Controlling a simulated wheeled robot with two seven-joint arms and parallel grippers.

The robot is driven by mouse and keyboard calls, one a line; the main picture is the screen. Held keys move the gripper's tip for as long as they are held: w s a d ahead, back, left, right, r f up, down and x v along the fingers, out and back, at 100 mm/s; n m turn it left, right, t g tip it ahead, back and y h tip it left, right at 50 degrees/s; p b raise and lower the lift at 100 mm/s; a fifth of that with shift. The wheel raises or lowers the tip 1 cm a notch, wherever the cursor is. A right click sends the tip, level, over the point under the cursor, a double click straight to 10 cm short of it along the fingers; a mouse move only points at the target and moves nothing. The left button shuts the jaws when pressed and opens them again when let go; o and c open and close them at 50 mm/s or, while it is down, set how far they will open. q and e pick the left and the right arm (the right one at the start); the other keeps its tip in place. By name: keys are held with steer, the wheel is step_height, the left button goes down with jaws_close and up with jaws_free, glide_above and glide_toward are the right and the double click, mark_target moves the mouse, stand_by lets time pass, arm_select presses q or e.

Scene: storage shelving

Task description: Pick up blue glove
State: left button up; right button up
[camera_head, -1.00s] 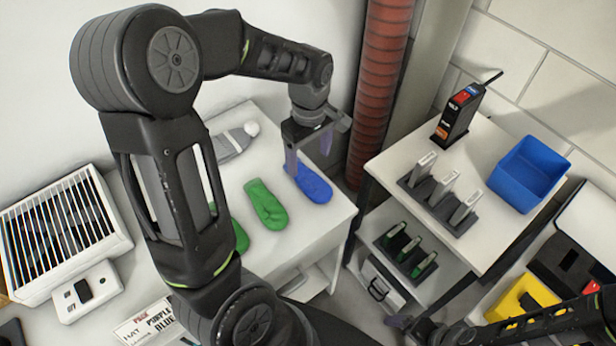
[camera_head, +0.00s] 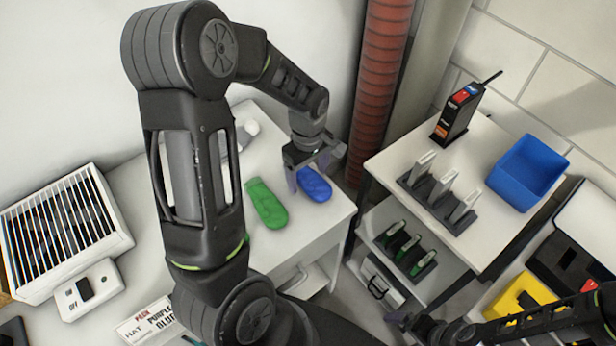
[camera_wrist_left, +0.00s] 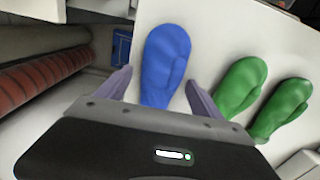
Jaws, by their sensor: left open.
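The blue glove (camera_head: 314,186) lies flat on the white table near its right edge in the head view. My left gripper (camera_head: 309,176) is open over it, fingers pointing down. In the left wrist view the blue glove (camera_wrist_left: 164,62) lies between the two spread purple-grey fingers of my left gripper (camera_wrist_left: 158,88). Its lower end is hidden behind the gripper body. I cannot tell whether the fingers touch it. My right gripper (camera_head: 412,324) is at the bottom of the head view, small and dark, its jaws unclear.
A green glove (camera_head: 266,204) lies left of the blue one; a second green glove (camera_wrist_left: 284,108) shows in the left wrist view. A red ribbed pipe (camera_head: 381,90) stands behind the table's right end. A shelf holds a blue bin (camera_head: 527,174) and a radio (camera_head: 457,114).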

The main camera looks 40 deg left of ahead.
mark_target(308, 175)
stand_by(0.6)
arm_select(q)
steer(key=c, duration=1.5)
steer(key=shift+r, duration=0.1)
step_height(308, 175, up, 10)
steer(key=shift+f, duration=0.1)
